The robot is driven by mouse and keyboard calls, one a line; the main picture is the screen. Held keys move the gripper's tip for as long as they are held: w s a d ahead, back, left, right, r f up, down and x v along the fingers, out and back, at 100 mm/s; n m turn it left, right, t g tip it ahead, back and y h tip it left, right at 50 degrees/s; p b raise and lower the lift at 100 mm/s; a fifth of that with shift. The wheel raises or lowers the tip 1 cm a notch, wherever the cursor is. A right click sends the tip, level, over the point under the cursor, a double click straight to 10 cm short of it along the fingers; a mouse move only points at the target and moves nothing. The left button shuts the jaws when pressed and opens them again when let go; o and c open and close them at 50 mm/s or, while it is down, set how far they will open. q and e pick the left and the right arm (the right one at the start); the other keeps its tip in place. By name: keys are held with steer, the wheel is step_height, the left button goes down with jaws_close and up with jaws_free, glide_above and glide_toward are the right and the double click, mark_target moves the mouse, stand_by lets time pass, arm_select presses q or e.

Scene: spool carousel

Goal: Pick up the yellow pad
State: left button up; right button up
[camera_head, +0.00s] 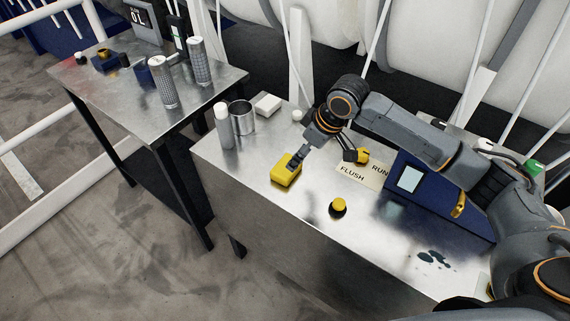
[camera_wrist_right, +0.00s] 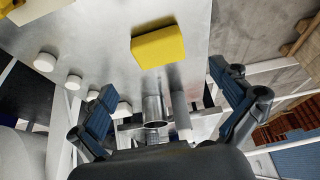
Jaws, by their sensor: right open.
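The yellow pad (camera_head: 282,174) is a small block lying on the metal bench top (camera_head: 262,215), near its front left edge. It also shows in the right wrist view (camera_wrist_right: 158,46), beyond the gap between the fingers. My right gripper (camera_head: 324,168) is open over the bench. In the head view one finger overlaps the pad's right side; I cannot tell whether it touches. In the right wrist view the two dark blue fingers of the gripper (camera_wrist_right: 166,106) are spread wide, with nothing between them. My left gripper is not in view.
A metal cup (camera_head: 242,119), a white-capped cylinder (camera_head: 223,128) and a white block (camera_head: 267,105) stand behind the pad. A yellow knob (camera_head: 338,206), a blue box with a screen (camera_head: 425,195) and a FLUSH/RUN label (camera_head: 352,172) are to its right. Dark spots (camera_head: 432,258) mark the front right.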

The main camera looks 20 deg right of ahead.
mark_target(286, 169)
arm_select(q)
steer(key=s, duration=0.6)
arm_select(e)
steer(key=x, duration=0.4)
steer(key=shift+w+f, duration=0.15)
steer(key=shift+p+x, duration=0.6)
steer(key=shift+x, duration=0.25)
steer(key=shift+w+a+f+p, duration=0.3)
steer(key=shift+w+a+f, duration=0.1)
steer(key=shift+w+f, duration=0.4)
steer(key=shift+x, duration=0.9)
steer(key=shift+s+f, duration=0.1)
steer(key=shift+s, duration=0.05)
steer(key=c, duration=0.8)
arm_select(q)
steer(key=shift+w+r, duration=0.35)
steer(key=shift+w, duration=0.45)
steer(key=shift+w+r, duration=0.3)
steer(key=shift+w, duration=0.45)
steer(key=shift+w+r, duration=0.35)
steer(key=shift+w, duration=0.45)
